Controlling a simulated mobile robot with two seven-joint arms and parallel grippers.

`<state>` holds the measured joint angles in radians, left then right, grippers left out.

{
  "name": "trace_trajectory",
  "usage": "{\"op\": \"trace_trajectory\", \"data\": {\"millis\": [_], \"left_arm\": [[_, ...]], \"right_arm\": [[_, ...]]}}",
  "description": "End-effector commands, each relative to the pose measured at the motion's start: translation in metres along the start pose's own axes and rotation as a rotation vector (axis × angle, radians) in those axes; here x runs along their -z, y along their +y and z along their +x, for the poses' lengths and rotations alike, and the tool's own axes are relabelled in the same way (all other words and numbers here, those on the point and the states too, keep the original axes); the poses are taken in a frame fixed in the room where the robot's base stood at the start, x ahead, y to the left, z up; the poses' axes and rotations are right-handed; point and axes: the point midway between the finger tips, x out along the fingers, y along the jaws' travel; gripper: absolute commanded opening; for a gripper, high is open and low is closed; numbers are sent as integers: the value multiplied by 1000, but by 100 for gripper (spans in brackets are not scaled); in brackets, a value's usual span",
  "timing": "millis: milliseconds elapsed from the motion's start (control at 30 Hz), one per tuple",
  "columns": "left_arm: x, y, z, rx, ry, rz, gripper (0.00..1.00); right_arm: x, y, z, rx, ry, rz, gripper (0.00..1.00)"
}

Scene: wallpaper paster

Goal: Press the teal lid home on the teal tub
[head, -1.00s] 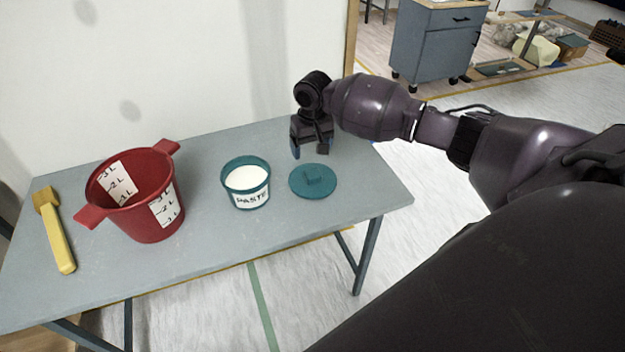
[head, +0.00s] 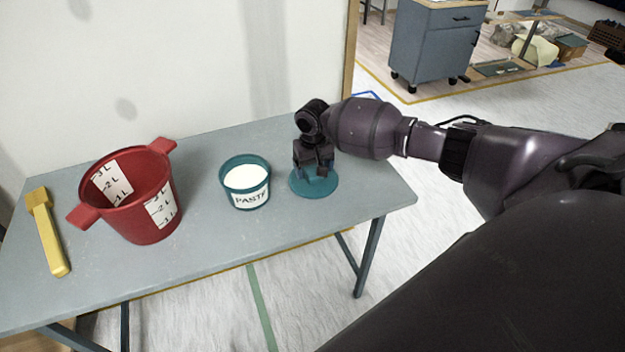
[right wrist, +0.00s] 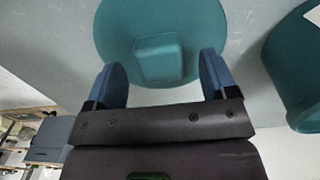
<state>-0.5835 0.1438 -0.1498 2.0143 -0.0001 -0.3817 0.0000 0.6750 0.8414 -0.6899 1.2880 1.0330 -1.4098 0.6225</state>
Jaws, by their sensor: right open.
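The teal lid (head: 314,190) lies flat on the table, to the right of the teal tub (head: 246,184). The tub is open at the top, holds white paste and bears a label reading PASTE. My right gripper (head: 313,172) is over the lid, fingers pointing down. In the right wrist view the lid (right wrist: 160,18) lies ahead, and my open right gripper (right wrist: 165,72) has its two blue fingers on either side of the lid's raised handle (right wrist: 158,58), apart from it. The tub (right wrist: 297,75) shows at that view's right edge. My left gripper is not in view.
A red bucket (head: 150,215) with volume marks and two side handles stands left of the tub. A yellow tool (head: 50,236) lies at the far left of the grey table (head: 215,255). A wall rises behind the table.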

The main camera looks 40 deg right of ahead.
Motion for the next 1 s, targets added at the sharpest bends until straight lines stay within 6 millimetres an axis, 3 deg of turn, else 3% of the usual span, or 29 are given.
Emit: {"op": "trace_trajectory", "data": {"millis": [100,367,700,1000], "left_arm": [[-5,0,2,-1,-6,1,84],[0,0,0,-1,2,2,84],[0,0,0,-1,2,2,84],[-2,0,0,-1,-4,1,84]], "right_arm": [[-1,0,16,0,-3,-1,79],[0,0,17,0,0,-1,79],[0,0,16,0,0,0,27],[0,0,13,1,2,0,25]]}}
